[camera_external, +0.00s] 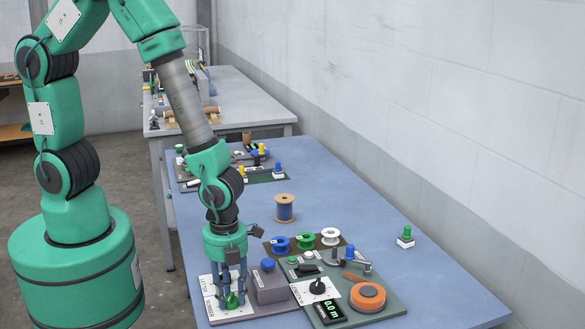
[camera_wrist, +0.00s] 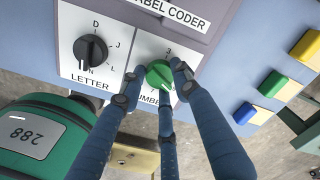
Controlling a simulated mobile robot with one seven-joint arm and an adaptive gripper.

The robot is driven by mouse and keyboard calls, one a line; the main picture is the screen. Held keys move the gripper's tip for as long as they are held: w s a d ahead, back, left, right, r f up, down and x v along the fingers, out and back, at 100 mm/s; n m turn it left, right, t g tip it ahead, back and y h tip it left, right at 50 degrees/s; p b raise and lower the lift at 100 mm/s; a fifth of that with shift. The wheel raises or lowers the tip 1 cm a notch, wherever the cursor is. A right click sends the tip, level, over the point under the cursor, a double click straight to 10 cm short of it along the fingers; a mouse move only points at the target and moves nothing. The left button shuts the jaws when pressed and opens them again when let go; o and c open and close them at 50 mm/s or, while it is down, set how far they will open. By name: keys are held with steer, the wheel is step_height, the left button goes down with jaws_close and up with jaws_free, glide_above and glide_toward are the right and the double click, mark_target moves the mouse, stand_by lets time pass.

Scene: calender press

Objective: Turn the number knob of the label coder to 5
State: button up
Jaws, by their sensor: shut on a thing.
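The label coder shows in the wrist view as a grey housing (camera_wrist: 115,14) with a white dial plate (camera_wrist: 121,45). Its green number knob (camera_wrist: 159,73) is between the fingers of my gripper (camera_wrist: 157,84), which is shut on it. The fingers cover much of the NUMBER label and most of the digits. A 3 seems to show above the knob; I cannot tell which number it points to. The black letter knob (camera_wrist: 91,50) is to its left, its white mark pointing down. In the external view my gripper (camera_external: 230,294) reaches down onto the green knob (camera_external: 232,301) near the table's front left.
A spool panel (camera_external: 378,285) with a black knob, a green display and an orange disc is right of the coder. A brown spool (camera_external: 285,207) stands behind. A green button (camera_external: 406,235) is at the right.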

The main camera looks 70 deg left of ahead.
mark_target(230, 296)
steer(key=shift+m, duration=0.4)
steer(key=o, duration=1.2)
steer(key=shift+r, duration=0.85)
step_height(230, 296, up, 10)
steer(key=shift+r, duration=0.1)
